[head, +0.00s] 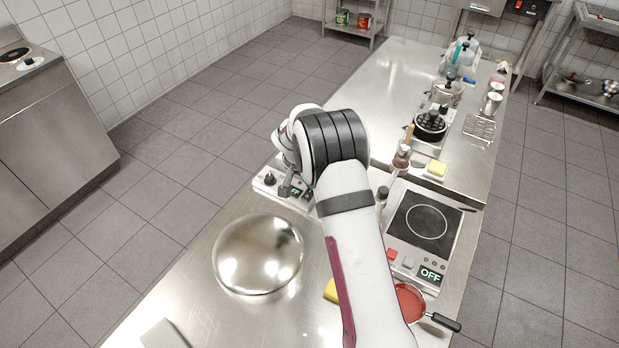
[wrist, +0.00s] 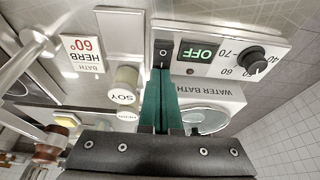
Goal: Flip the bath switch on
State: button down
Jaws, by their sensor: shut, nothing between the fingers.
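The water bath (wrist: 225,92) shows in the wrist view with its white control panel. On the panel are a small black switch (wrist: 162,50), a green-lit display (wrist: 197,54) reading OFF and a black dial knob (wrist: 255,60). My gripper (wrist: 160,78) is shut and empty, its green fingers pointing at the switch. The fingertips are right at the near edge of the switch; I cannot tell whether they touch it. In the head view my gripper (head: 287,189) is over the bath's panel (head: 264,187), and my arm hides much of the bath.
A card (wrist: 82,57) reads HERB BATH 60°. A jar marked SOY (wrist: 125,92) stands near the fingers.

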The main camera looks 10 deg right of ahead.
jog(key=shift+w+d+f, duration=0.2)
jog(key=shift+f, duration=0.2)
jog(key=shift+r, duration=0.1)
jog(key=shift+s+a, duration=0.1)
jog(key=shift+a, duration=0.05)
jog(key=shift+s+a+r, duration=0.1)
jog(key=shift+s+a, duration=0.35)
jog(key=shift+s, duration=0.05)
notch_tip(320, 180, up, 14)
dwell(0.4)
jog(key=shift+s, duration=0.1)
